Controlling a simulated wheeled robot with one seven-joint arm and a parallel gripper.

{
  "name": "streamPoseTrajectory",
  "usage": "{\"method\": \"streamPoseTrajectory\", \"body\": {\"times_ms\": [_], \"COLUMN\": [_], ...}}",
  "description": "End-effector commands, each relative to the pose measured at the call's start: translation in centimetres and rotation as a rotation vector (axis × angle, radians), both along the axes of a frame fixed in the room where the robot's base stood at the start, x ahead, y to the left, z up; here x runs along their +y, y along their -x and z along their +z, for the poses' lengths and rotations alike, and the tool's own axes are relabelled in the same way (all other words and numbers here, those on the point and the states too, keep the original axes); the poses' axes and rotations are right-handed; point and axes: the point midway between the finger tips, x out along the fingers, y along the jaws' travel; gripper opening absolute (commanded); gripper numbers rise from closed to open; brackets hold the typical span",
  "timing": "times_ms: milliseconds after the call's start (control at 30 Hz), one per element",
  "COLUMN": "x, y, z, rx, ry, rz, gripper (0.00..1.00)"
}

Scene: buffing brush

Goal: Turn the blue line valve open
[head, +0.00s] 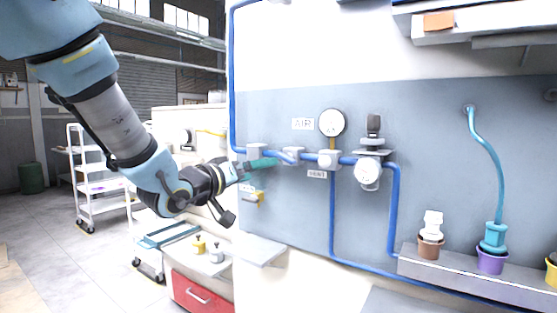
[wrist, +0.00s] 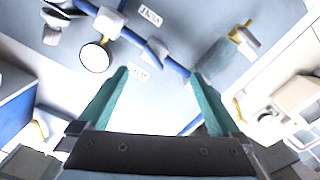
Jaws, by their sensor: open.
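The blue pipe (head: 350,160) runs across the grey-blue wall panel. Its valve (head: 291,156) has a pale body and a dark blue part slanting across the pipe; I cannot tell the handle's exact angle. In the wrist view the valve (wrist: 157,50) lies beyond the gap between my fingertips. My gripper (head: 265,163) is close to the valve, on its left in the head view. In the wrist view my gripper's (wrist: 160,76) two teal fingers stand wide apart with nothing held between them. Whether a finger touches the pipe is unclear.
A round gauge (head: 332,122) stands above the pipe, right of the valve. A yellow-handled valve (head: 254,198) sits below my gripper. A regulator (head: 369,168) hangs farther right. A shelf with small pots (head: 431,246) is at lower right. A red-drawer cabinet (head: 200,296) stands lower left.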

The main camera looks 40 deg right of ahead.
Motion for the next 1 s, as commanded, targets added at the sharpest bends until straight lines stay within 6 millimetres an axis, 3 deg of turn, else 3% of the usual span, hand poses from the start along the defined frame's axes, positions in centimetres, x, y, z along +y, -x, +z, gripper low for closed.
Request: {"method": "streamPoseTrajectory", "body": {"times_ms": [200, 400, 633, 1000], "x": [0.1, 0.5, -0.7, -7.1], "y": [0.7, 0.7, 0.3, -1.4], "z": [0.7, 1.2, 1.4, 1.5], "rx": [-0.544, -0.816, -0.866, -0.864], "ry": [-0.129, -0.192, -0.205, -0.206], "rz": [-0.013, -0.009, -0.008, -0.009], "gripper": [1.00, 1.00, 1.00, 1.00]}}
